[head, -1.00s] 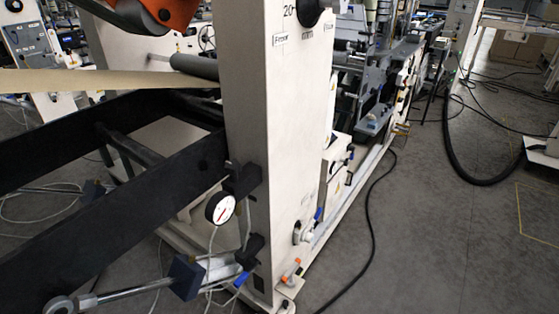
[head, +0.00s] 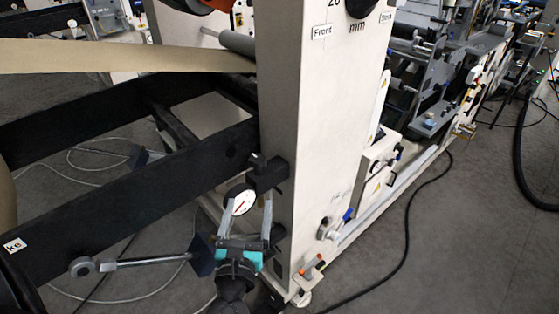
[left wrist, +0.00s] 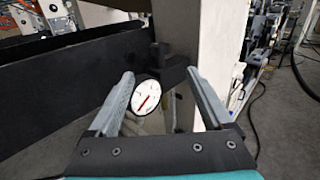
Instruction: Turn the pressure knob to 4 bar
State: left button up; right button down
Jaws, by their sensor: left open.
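A round white gauge (head: 241,200) with a red needle faces me beside a cream machine post. Its numbers are too small to read. A black block (head: 268,174) with a small knob-like top joins the gauge to the post; I cannot tell for certain whether this top is the pressure knob. My left gripper (head: 247,206) is open and empty, its grey fingers pointing up in front of the gauge and block. In the left wrist view the gauge (left wrist: 147,97) shows between the fingers, nearer the left one, and the dark block (left wrist: 172,72) is beyond them. My right gripper is out of view.
Black machine arms (head: 140,188) reach left from the cream post (head: 310,130). A rod (head: 140,262) and loose pale hoses lie below them. A white fitting with a blue lever (head: 330,230) sits low on the post. A black cable (head: 408,230) crosses open floor at right.

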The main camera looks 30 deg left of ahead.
aim_at(257, 166)
pick_arm(q)
jog(key=x, duration=1.3)
jog(key=shift+a, duration=0.15)
jog(key=shift+x, duration=0.85)
jog(key=shift+c, duration=0.2)
grip_shut()
jog(key=shift+y, duration=0.3)
